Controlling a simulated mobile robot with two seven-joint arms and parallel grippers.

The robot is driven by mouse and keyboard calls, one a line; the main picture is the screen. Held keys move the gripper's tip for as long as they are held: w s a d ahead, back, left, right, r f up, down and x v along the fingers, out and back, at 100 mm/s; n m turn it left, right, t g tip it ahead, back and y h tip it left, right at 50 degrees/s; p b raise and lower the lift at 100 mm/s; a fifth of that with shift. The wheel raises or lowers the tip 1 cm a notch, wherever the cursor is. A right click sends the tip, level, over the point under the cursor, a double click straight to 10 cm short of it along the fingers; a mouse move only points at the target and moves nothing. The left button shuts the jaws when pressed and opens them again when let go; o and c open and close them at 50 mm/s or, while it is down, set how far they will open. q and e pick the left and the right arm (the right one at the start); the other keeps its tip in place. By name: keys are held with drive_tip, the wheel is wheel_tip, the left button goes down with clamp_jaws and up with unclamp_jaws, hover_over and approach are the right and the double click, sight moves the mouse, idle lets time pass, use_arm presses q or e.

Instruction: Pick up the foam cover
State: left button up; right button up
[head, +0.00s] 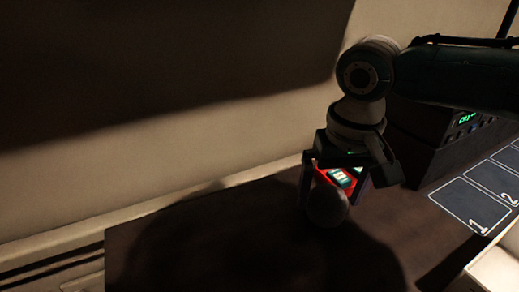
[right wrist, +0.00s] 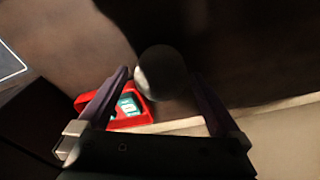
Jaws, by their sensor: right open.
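The foam cover (head: 327,207) is a round dark grey ball on the brown desk. It also shows in the right wrist view (right wrist: 160,70), at the upper middle. My right gripper (head: 333,193) is open above the desk, its fingers pointing down on either side of the ball in the head view. In the right wrist view my right gripper (right wrist: 157,78) has the ball between its two fingertips, with no clear contact. I cannot tell whether the ball rests on the desk or on a stand. My left gripper is not in view.
A red box (head: 322,178) with teal-and-white items lies just behind the ball, close to the fingers. A dark device (head: 440,125) with green digits stands right. Numbered pads (head: 470,206) and a pale box (head: 498,270) are at the right. The desk's left part is clear but shadowed.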

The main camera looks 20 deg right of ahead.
drive_tip(key=shift+w+f, duration=0.1)
drive_tip(key=shift+f, duration=0.6)
drive_tip(key=c, duration=1.2)
